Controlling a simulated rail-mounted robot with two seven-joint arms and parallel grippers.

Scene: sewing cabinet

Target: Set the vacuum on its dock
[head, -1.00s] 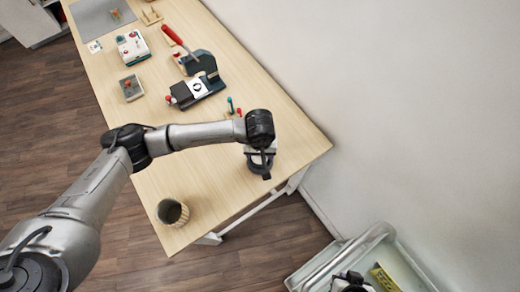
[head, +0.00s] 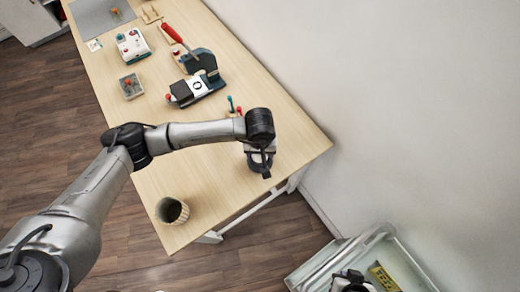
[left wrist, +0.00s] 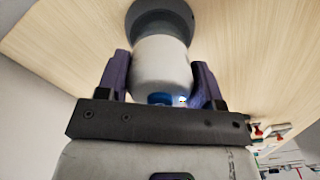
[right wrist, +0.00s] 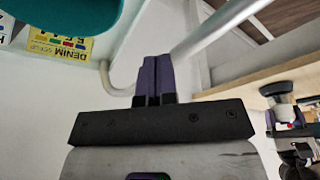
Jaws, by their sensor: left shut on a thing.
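My left gripper (left wrist: 162,75) is shut around a pale grey-white cylindrical body, which looks like the vacuum (left wrist: 160,62), with a finger on each side. A dark grey round part (left wrist: 152,16) is at the far end of the body, against the wooden tabletop; I cannot tell whether it is the dock or part of the vacuum. In the head view my left gripper (head: 262,163) is low over the table's near right end and mostly hides what it holds. In the right wrist view the pale body (right wrist: 284,112) shows by the table. My right gripper (right wrist: 153,75) is shut and empty.
A dark-mouthed ribbed cup (head: 181,208) stands near the table's front corner. A red-handled press (head: 196,88), a small grey tray (head: 130,92) and a white machine (head: 132,46) are farther along. A clear bin with a yellow denim pack (head: 383,277) is at the lower right.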

